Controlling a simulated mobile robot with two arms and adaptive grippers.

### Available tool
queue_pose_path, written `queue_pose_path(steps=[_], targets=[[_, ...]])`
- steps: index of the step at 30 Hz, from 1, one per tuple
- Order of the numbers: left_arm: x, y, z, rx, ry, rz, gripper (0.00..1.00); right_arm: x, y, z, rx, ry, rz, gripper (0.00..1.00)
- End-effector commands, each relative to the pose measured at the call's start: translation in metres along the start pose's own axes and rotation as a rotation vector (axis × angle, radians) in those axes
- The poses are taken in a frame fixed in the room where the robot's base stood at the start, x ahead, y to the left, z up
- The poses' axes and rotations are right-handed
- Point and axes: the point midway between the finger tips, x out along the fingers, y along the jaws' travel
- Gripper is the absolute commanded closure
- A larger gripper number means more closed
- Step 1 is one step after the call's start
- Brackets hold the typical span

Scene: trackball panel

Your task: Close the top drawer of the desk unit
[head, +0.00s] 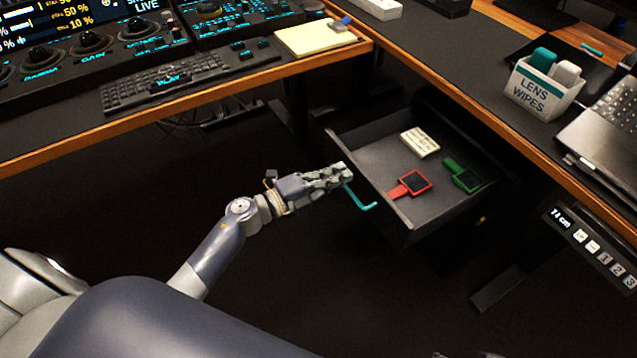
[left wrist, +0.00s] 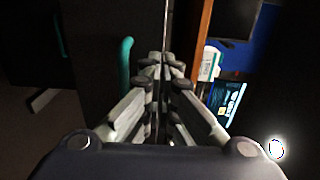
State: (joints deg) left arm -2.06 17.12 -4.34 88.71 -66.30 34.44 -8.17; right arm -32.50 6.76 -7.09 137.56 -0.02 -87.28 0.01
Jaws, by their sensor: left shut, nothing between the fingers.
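The top drawer (head: 372,150) of the desk unit stands pulled out under the right-hand desk, its inside showing. A teal bar handle (head: 361,200) is on its front; a teal bar also shows left of my fingers in the left wrist view (left wrist: 126,65). My left gripper (head: 347,172) is shut and empty, its fingertips at the drawer's front beside the upper end of the handle. I cannot tell whether they touch the front. The closed fingers (left wrist: 165,62) fill the middle of the left wrist view. My right gripper is not in view.
The drawer holds a cream block (head: 420,142), a red-framed item (head: 411,184) and a green-framed item (head: 463,176). Above are the desk's wooden edge (head: 470,105) and a lens wipes box (head: 543,88). A keyboard (head: 190,75) lies on the left desk. Floor in front of the drawer is clear.

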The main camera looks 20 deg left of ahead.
Motion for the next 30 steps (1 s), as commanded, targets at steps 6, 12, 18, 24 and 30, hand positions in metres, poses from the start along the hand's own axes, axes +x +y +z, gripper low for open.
queue_pose_path(steps=[6,12,18,24,30], targets=[[0.018,0.001,0.0,0.0,-0.001,0.0,1.0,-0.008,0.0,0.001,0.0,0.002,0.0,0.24],[0.02,0.001,0.0,-0.001,0.0,0.001,1.0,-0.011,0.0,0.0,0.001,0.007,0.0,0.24],[0.02,0.0,0.0,0.0,0.0,0.001,1.0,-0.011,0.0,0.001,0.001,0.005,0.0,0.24],[0.03,0.0,-0.001,0.001,0.002,0.0,1.0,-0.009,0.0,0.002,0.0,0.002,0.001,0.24],[0.059,-0.001,0.0,0.002,0.001,-0.002,1.0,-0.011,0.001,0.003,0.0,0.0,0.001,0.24]])
